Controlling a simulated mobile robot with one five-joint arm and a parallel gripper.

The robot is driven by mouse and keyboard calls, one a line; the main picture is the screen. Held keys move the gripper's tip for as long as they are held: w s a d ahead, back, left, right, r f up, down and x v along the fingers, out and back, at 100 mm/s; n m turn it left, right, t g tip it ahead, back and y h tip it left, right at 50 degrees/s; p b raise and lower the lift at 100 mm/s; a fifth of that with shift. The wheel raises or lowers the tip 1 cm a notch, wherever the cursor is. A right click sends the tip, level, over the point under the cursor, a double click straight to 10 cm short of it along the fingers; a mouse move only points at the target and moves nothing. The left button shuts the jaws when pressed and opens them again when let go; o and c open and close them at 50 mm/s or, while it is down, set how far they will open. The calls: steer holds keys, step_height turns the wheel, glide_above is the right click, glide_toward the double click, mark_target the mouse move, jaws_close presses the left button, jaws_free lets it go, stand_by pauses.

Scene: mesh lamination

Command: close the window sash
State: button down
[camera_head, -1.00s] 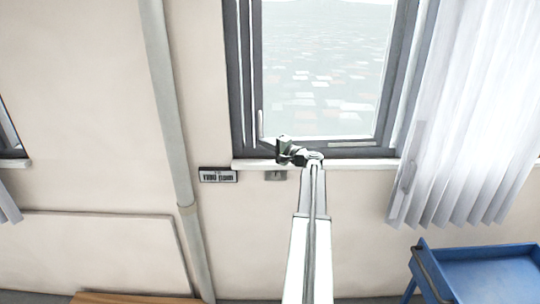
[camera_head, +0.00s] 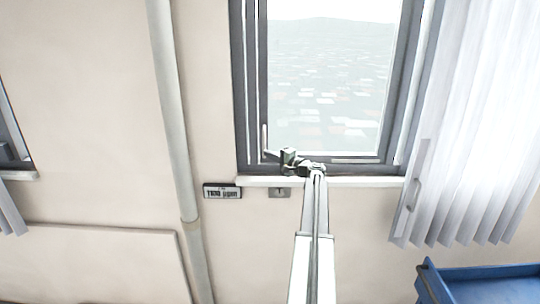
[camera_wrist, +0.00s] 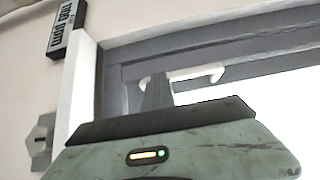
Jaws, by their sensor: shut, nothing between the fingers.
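The window sash (camera_head: 380,112) is a dark grey frame around a bright pane in the head view. Its slim white handle (camera_head: 264,138) stands upright at the lower left; it also shows as a white bar in the wrist view (camera_wrist: 185,75). My gripper (camera_head: 270,155) is shut and empty, in front of the lower left corner of the window, just below and right of the handle in the picture. In the wrist view my dark fingers (camera_wrist: 155,92) overlap the handle's outline; I cannot tell whether they touch it. How far the sash stands open is unclear.
A white sill (camera_head: 350,182) runs under the window. A wall sign (camera_head: 222,192) and a small grey plate (camera_head: 279,193) are below it. A white curtain (camera_head: 460,130) hangs at right, above a blue cart (camera_head: 490,285). A pipe (camera_head: 175,120) runs down the wall at left.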

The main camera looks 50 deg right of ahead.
steer(key=s+a, duration=0.3)
steer(key=s, duration=1)
steer(key=shift+s+a+r, duration=0.25)
steer(key=shift+a, duration=0.1)
